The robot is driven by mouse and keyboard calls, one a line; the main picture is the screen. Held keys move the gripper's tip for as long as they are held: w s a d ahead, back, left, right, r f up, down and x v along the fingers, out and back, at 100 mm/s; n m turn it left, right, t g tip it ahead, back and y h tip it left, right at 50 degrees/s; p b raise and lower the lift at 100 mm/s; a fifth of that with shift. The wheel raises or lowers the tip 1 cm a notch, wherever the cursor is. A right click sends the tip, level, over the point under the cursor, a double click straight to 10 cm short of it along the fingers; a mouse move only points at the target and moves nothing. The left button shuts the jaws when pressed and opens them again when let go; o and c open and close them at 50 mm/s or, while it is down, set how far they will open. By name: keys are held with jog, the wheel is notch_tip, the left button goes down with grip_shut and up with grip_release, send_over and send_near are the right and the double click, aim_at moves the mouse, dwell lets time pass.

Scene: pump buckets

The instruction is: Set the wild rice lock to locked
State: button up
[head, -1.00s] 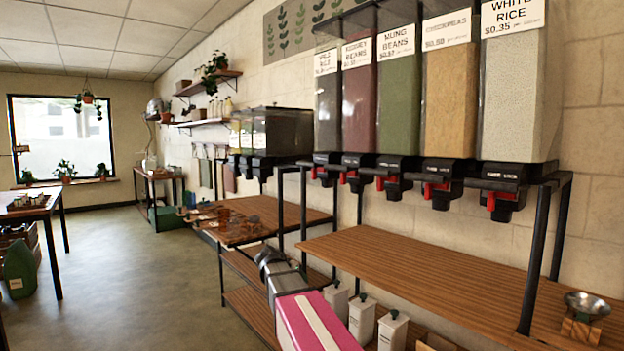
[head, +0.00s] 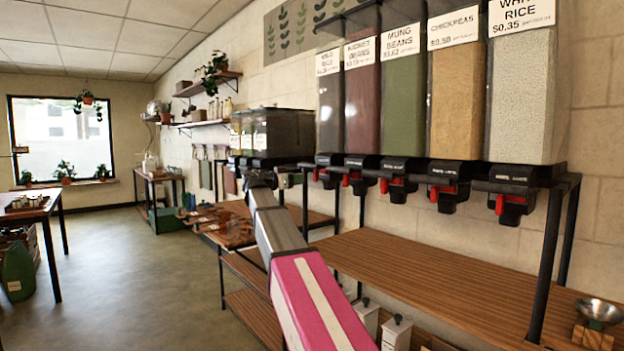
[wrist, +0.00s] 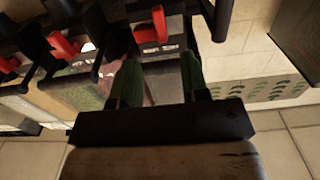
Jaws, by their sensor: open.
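The wild rice dispenser (head: 330,98) is the leftmost of the near row, a dark-filled clear bin with a black base and a red lever (head: 316,174). Its lock position is too small to read. My gripper is open and empty, with two green fingers (wrist: 158,64) apart in the wrist view. In that upside-down view, the rightmost red lever (wrist: 158,24), apparently wild rice's, lies just beyond the fingertips, with no clear contact. In the head view my arm reaches up left of the row; the fingers are not clear there.
The kidney beans (head: 362,110), mung beans (head: 402,105) and chickpeas (head: 455,100) dispensers stand right of it. A black rack post (wrist: 218,18) is close to the right finger. The wooden shelf (head: 430,285) below is clear. Another dispenser group (head: 285,132) stands farther left.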

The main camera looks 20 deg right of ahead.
aim_at(314, 177)
jog(key=x, duration=0.8)
jog(key=shift+w+d, duration=0.1)
jog(key=shift+d, duration=0.1)
